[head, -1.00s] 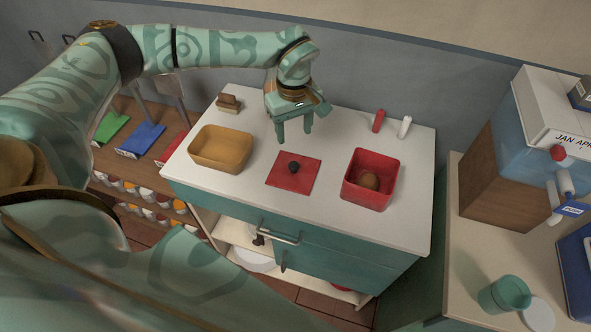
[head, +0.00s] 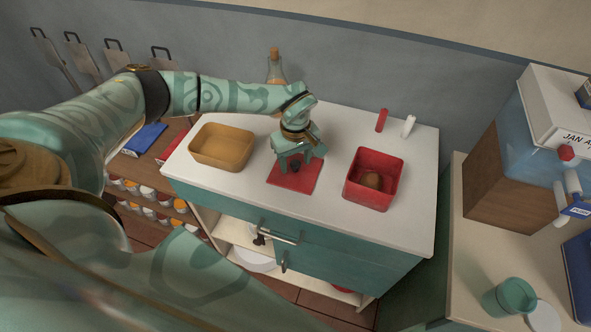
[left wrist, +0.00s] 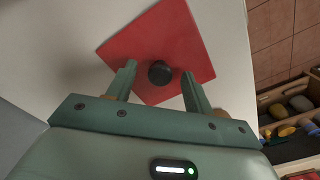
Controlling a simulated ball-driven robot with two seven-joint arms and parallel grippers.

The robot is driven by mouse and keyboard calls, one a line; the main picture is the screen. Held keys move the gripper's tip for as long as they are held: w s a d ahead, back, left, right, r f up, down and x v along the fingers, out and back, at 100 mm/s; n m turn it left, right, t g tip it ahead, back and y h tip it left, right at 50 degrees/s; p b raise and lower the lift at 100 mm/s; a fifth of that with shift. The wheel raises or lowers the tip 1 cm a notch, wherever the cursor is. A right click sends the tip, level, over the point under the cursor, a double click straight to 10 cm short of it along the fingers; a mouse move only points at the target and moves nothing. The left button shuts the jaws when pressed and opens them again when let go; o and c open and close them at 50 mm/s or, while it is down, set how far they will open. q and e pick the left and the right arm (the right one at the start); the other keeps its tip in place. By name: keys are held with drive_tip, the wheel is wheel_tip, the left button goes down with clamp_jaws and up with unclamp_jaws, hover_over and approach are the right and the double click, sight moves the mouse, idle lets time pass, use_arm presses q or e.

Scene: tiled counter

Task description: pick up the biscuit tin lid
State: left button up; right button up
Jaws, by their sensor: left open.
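The biscuit tin lid is a flat red square (head: 303,182) with a dark round knob (head: 296,166), lying on the white counter between a tan bin and a red bin. It also shows in the left wrist view (left wrist: 165,50), with its knob (left wrist: 160,73) between the fingertips. My left gripper (head: 295,168) is over the lid, pointing down, with its fingers open on either side of the knob. In the left wrist view the left gripper (left wrist: 158,80) shows a gap between each finger and the knob. My right gripper is not in view.
A tan bin (head: 222,147) stands left of the lid. A red bin (head: 372,180) with a brown round item (head: 373,180) inside stands to the right. A red bottle (head: 382,120) and a white one (head: 408,126) stand at the back. A glass bottle (head: 275,68) is behind my arm.

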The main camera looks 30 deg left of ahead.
use_arm(q)
drive_tip(key=c, duration=1.1)
